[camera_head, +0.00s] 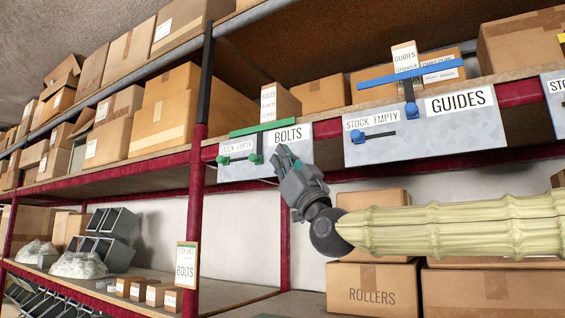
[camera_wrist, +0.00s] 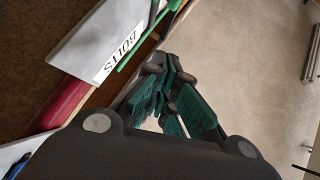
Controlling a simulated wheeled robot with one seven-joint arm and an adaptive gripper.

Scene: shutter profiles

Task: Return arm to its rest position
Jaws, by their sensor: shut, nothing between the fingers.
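My gripper (camera_head: 283,157) is shut and empty in the head view, at the end of my arm reaching in from the right. In the wrist view the green-padded fingers (camera_wrist: 172,90) meet, with the BOLTS panel (camera_wrist: 85,45) to the upper left. The panel carries a green slider (camera_head: 240,158) by the STOCK EMPTY label and a long green bar (camera_head: 262,128) along its top.
The GUIDES panel (camera_head: 440,138) with blue levers (camera_head: 410,108) is to the right on the same red shelf beam (camera_head: 130,168). A ROLLERS box (camera_head: 372,290) stands below my arm. A red upright (camera_head: 194,220) stands left of my gripper. Cardboard boxes fill the upper shelves.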

